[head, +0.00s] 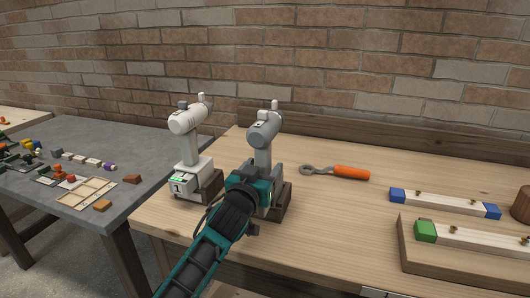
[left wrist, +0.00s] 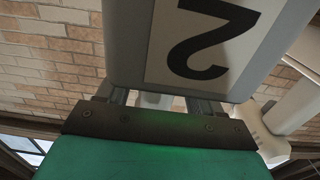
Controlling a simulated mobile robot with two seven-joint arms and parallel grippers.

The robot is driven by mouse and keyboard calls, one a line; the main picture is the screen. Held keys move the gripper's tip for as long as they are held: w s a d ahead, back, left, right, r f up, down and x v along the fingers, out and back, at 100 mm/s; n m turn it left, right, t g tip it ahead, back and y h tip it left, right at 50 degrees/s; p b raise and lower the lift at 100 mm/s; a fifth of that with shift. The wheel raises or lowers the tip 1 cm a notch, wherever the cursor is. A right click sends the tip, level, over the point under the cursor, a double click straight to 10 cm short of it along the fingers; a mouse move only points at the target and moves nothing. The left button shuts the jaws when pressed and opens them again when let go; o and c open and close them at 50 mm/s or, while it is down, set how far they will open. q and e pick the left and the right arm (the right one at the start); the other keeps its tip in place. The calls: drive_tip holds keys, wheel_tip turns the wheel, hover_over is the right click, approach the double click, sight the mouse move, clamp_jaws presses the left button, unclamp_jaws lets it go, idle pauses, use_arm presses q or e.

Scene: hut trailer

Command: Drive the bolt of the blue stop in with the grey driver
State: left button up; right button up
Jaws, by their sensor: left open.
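The grey driver (head: 264,132) stands upright in a wooden holder (head: 281,203) near the left end of the bench. My left gripper (head: 262,187) is at its lower part, open, with my arm hiding much of the holder. In the left wrist view a large grey face with a label "2" (left wrist: 205,45) fills the top, close in front of my gripper. I cannot tell whether the fingers touch it. The blue stop (head: 445,202) is a pale bar with blue ends, lying at the right, with small brass-coloured bolts on top. My right gripper is out of view.
A white driver (head: 188,122) marked "1" stands just left of the grey one. An orange-handled wrench (head: 350,172) lies behind. A green-ended bar (head: 425,231) sits on a wooden board (head: 420,262) at the right. The middle of the bench is clear.

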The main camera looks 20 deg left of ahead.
use_arm(q)
drive_tip(key=shift+w, duration=1)
drive_tip(key=shift+c, duration=0.4)
clamp_jaws()
drive_tip(key=shift+r, duration=0.25)
